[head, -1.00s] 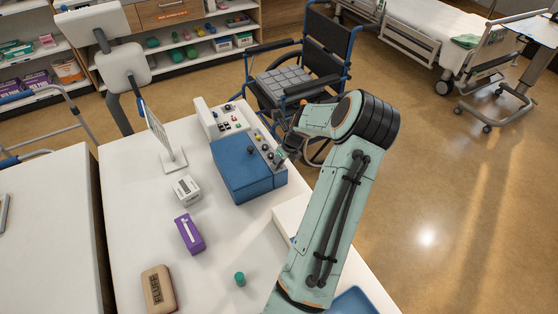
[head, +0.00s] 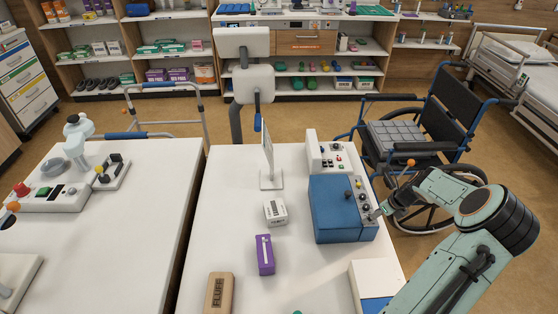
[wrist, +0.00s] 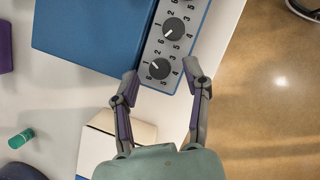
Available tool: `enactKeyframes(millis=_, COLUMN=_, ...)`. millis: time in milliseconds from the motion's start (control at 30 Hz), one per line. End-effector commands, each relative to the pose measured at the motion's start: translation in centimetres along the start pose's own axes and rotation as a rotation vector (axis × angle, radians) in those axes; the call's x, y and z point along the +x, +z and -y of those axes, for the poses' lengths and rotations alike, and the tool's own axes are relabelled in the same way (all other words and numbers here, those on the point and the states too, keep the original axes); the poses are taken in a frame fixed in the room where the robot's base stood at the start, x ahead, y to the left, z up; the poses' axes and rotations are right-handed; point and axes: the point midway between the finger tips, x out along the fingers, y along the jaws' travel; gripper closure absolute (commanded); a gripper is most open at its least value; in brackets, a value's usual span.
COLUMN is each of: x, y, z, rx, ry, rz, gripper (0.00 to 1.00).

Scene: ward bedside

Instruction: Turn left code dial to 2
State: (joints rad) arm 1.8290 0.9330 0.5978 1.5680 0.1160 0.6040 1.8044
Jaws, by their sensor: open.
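A blue box (head: 335,212) stands on the white table, with a grey dial panel along its right side. In the wrist view the panel (wrist: 152,43) carries black dials ringed with numbers. The nearest dial (wrist: 159,68) has its white mark toward the upper left. The dial above it (wrist: 174,28) has its mark toward the lower left, and another is cut off at the top. My gripper (wrist: 161,76) is open and empty. Its fingertips appear on either side of the nearest dial; I cannot tell the height or any contact. The head view shows my gripper (head: 377,213) at the panel's near end.
A white control box (head: 326,153) stands behind the blue box. A small white box (head: 275,212), a purple box (head: 264,254) and a FLUFF block (head: 219,292) lie to the left. A cream box (head: 374,275) sits in front. A wheelchair (head: 410,140) is beyond the table's right edge.

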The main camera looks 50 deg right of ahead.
Motion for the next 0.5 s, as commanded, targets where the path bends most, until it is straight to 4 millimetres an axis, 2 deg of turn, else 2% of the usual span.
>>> enactKeyframes(millis=100, x=0.1, y=0.1, z=0.3, rx=-0.204, ry=0.085, rz=0.001, gripper=0.53)
enactKeyframes(millis=400, x=-7.3, y=0.1, z=0.8, rx=-0.194, ry=0.075, rz=-0.001, gripper=0.53)
enactKeyframes(millis=500, x=-6.5, y=2.7, z=-0.4, rx=-0.257, ry=0.088, rz=-0.004, gripper=0.53)
